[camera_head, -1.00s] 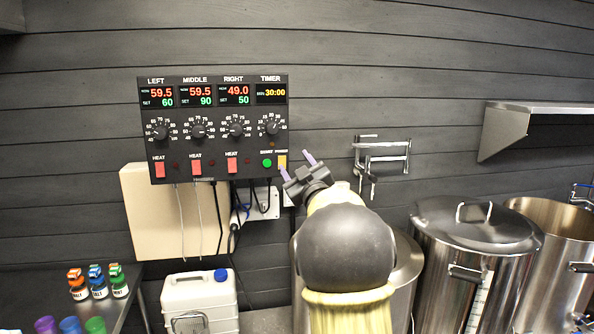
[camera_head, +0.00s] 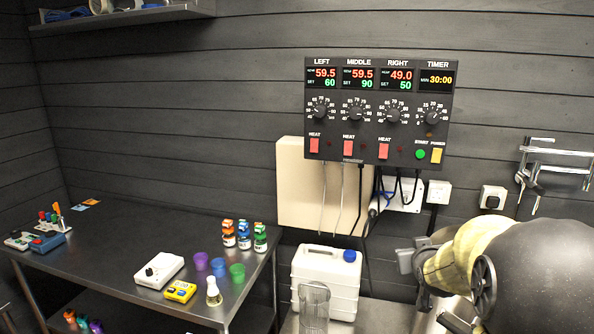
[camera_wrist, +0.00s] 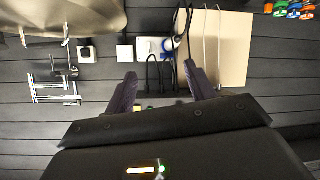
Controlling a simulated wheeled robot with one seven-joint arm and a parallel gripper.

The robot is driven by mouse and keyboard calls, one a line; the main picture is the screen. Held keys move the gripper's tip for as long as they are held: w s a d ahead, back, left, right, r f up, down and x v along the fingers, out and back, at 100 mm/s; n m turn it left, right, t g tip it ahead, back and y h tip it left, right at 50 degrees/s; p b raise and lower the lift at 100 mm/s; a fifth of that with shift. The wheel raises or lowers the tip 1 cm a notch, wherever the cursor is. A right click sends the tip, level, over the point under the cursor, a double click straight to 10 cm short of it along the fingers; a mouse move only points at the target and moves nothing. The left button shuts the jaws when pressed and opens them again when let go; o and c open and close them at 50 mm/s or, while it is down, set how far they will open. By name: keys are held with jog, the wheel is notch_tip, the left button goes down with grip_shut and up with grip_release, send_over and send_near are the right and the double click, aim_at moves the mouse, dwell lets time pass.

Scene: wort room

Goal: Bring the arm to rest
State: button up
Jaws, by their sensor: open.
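My gripper shows in the wrist view (camera_wrist: 160,92) with its two purple-grey fingers spread apart and nothing between them. In the head view my arm is at the lower right, and the gripper (camera_head: 408,262) is partly hidden behind its own links, in front of the wall below the control panel. The control panel (camera_head: 380,113) hangs on the dark wall above and left of the arm. Its displays read left 59.5, middle 59.5, right 49.0 and timer 30:00. The gripper is apart from the panel.
A steel table (camera_head: 110,250) at the left bears small bottles, cups and small devices. A white canister (camera_head: 327,278) with a blue cap stands left of my arm. A beige board (camera_head: 300,185), hanging cables, sockets and a wall rack (camera_head: 555,165) are behind. A shelf (camera_head: 120,15) is at upper left.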

jog(key=s+a+f+g+y, duration=0.1)
jog(key=s+a+f+g, duration=0.4)
jog(key=s, duration=0.7)
jog(key=s+a+f+g+y, duration=0.1)
jog(key=s+a+f+g, duration=0.4)
jog(key=s+f, duration=0.5)
jog(key=s+a, duration=0.2)
jog(key=shift+a+y, duration=0.3)
jog(key=shift+a, duration=0.05)
